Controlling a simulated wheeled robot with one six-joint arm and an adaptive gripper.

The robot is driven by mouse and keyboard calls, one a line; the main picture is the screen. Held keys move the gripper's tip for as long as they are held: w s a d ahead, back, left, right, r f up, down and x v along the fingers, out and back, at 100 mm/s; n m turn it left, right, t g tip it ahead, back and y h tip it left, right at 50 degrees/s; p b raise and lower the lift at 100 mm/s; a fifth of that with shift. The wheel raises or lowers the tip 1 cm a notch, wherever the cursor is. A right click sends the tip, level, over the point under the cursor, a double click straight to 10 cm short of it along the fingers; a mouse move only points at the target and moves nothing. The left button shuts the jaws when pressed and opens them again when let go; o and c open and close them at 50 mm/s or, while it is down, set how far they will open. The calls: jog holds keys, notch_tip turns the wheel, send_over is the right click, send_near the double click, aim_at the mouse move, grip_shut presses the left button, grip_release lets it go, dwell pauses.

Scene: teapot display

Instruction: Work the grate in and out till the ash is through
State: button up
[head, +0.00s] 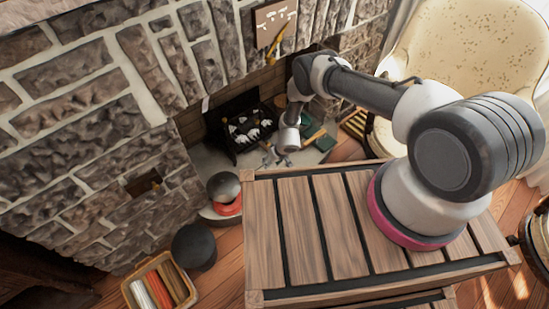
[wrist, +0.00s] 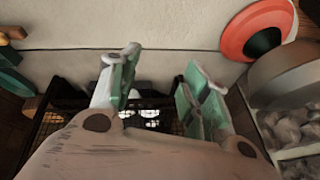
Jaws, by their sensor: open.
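The grate (head: 233,113), a black frame holding white and dark lumps, sits in the fireplace opening in the head view. My gripper (head: 277,158) is in front of it and to its lower right, pointing down over the pale hearth. In the wrist view my gripper (wrist: 158,85) has its two green-padded fingers spread with nothing between them. Black bars and mesh, apparently the grate (wrist: 50,122), show behind the fingers and are partly hidden by my gripper's body. I cannot make out ash or any grate handle.
A red ring-shaped thing with a dark dome (head: 225,190) stands at the hearth's left front. A black bucket (head: 194,247) and a basket (head: 160,284) stand on the floor. Green and wooden pieces (head: 318,137) lie right of my gripper. A cream armchair (head: 465,45) is at upper right.

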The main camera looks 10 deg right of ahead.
jog(key=s+r+m+g+y, duration=0.1)
jog(key=s+r+g, duration=0.1)
jog(key=r, duration=0.6)
jog(key=s+r+m+g+y, duration=0.1)
jog(key=s+r+m, duration=0.1)
jog(key=r, duration=0.6)
jog(key=shift+s+d+g, duration=0.2)
jog(key=shift+s+g, duration=0.2)
